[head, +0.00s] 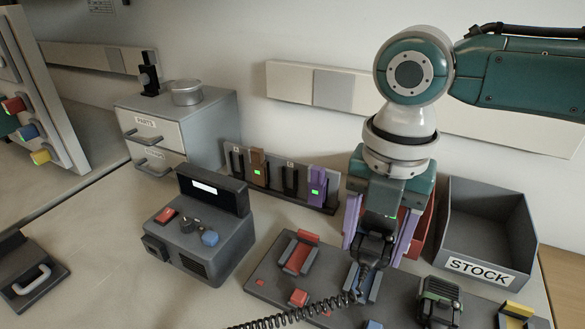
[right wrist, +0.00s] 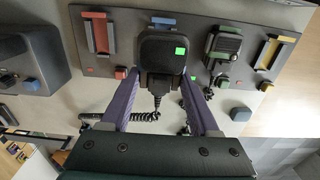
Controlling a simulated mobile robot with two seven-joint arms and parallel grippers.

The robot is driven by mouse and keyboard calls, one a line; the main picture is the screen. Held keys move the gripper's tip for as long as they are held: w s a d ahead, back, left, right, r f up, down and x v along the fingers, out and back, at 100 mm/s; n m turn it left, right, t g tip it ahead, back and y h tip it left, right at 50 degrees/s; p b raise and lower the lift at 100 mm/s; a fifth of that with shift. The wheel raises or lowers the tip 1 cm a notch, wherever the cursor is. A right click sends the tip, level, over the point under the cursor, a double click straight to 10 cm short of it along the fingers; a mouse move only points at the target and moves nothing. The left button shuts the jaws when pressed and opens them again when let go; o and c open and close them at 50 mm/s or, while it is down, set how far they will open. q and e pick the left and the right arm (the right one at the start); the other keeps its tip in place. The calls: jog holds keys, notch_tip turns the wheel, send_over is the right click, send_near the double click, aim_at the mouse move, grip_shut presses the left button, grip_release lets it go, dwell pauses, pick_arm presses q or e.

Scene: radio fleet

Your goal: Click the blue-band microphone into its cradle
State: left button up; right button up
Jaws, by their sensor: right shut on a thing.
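My right gripper (head: 376,256), with purple fingers, points down and is shut on a dark microphone (head: 371,247) with a coiled cord. In the right wrist view the microphone (right wrist: 163,47) sits between the fingertips (right wrist: 160,76), and a small green patch shows on it. Its blue band is not clearly seen. The blue cradle (head: 374,287) is on the dark board (head: 270,275), just below the microphone. In the right wrist view the microphone covers most of it, leaving a blue edge (right wrist: 163,20). I cannot tell whether the microphone touches the cradle. My left gripper is not in view.
A red cradle (head: 298,255) is empty to the left. A green-marked microphone (head: 440,297) sits to the right, then a yellow cradle (head: 516,310). The STOCK bin (head: 490,245), a control box (head: 200,235) and a rack of handsets (head: 278,178) stand around.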

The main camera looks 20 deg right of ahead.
jog(key=shift+p, duration=0.4)
notch_tip(320, 180, down, 5)
jog(key=b, duration=0.3)
jog(key=shift+f+b, duration=0.1)
jog(key=shift+b, duration=0.3)
jog(key=shift+f, duration=0.35)
jog(key=shift+r+p, duration=0.1)
jog(key=shift+p, duration=0.2)
dwell(0.6)
dwell(0.5)
jog(key=shift+f+b, duration=1)
jog(key=shift+f, duration=0.3)
